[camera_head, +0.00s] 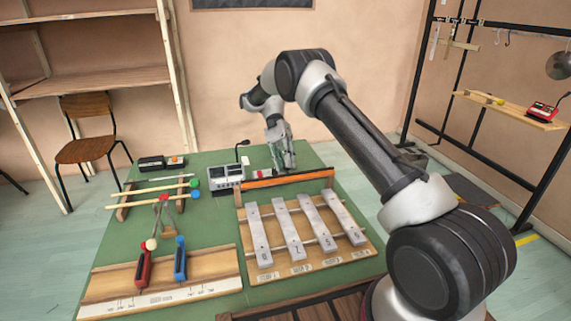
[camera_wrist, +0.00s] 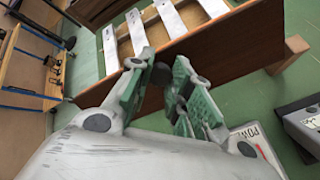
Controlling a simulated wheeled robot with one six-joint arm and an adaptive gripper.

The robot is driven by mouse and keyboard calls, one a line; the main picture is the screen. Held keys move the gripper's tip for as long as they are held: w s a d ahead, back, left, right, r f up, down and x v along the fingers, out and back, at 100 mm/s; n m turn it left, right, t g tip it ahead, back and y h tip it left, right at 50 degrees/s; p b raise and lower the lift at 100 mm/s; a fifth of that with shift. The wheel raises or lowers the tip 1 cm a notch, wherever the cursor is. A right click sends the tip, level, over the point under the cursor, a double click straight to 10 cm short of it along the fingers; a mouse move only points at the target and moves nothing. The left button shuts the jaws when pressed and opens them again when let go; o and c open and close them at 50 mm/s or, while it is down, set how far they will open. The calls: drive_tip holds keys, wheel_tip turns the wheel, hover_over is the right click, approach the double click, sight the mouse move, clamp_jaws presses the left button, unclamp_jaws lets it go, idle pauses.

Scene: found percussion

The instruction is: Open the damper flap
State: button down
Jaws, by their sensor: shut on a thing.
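The damper flap (camera_head: 288,182) is a long board with an orange strip, lying across the far end of the bar instrument (camera_head: 307,235). In the wrist view its broad brown face (camera_wrist: 232,55) stands between my gripper and the pale bars (camera_wrist: 172,20). My gripper (camera_head: 285,163) is at the flap's far side, right of its middle. In the wrist view my gripper's green-padded fingertips (camera_wrist: 162,68) are closed together at the board's edge, shut on a dark part there. The exact grip is mostly hidden by the fingers.
A grey device (camera_head: 228,177) with a gooseneck stands left of the flap. A label plate (camera_wrist: 252,140) is beside my gripper. Mallets on a rack (camera_head: 155,190) and red and blue handled pieces (camera_head: 180,262) lie left. Shelves and a chair (camera_head: 85,145) stand behind.

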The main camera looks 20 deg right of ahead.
drive_tip(key=c, duration=1.3)
unclamp_jaws()
drive_tip(key=shift+o, duration=0.2)
